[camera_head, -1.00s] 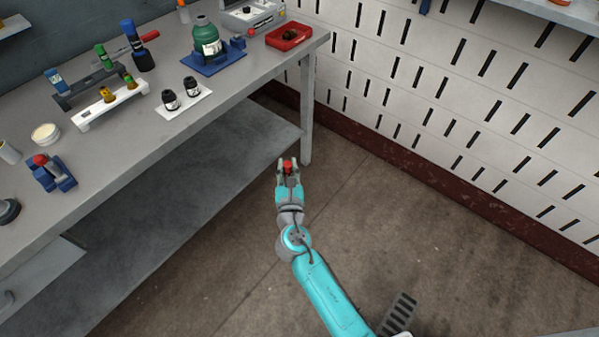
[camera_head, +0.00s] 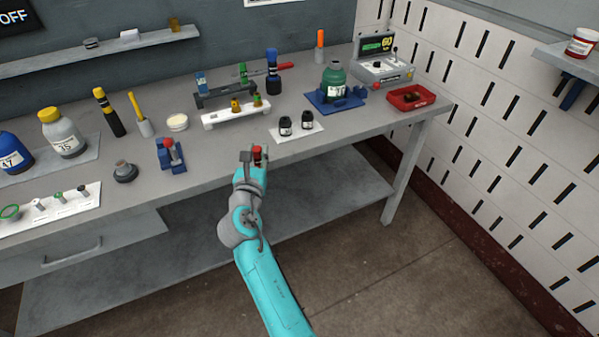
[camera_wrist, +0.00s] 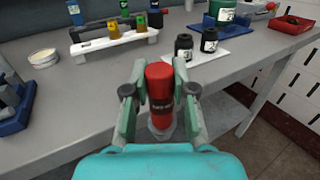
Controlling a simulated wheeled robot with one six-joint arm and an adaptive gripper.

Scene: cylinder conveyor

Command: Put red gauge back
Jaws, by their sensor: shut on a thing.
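My gripper (camera_head: 256,153) is in front of the bench's front edge, near its middle. It is shut on the red gauge (camera_wrist: 159,82), a red cylinder with a dark lettered band, held roughly upright between the fingers. Its red top (camera_head: 257,150) also shows in the head view. A white rack (camera_head: 209,121) holds gold and green-topped pieces. Behind it a dark rack (camera_head: 213,100) holds a blue and a green piece. A red-lined tray (camera_head: 426,98) is at the bench's right end. I cannot tell which spot is the gauge's own.
The grey bench (camera_head: 340,134) has bare room along its front edge. A blue fixture with a red knob (camera_head: 168,143) stands left of my gripper. Two black jars (camera_head: 307,120) stand on a white plate to the right. A green bottle (camera_head: 334,82) stands behind them.

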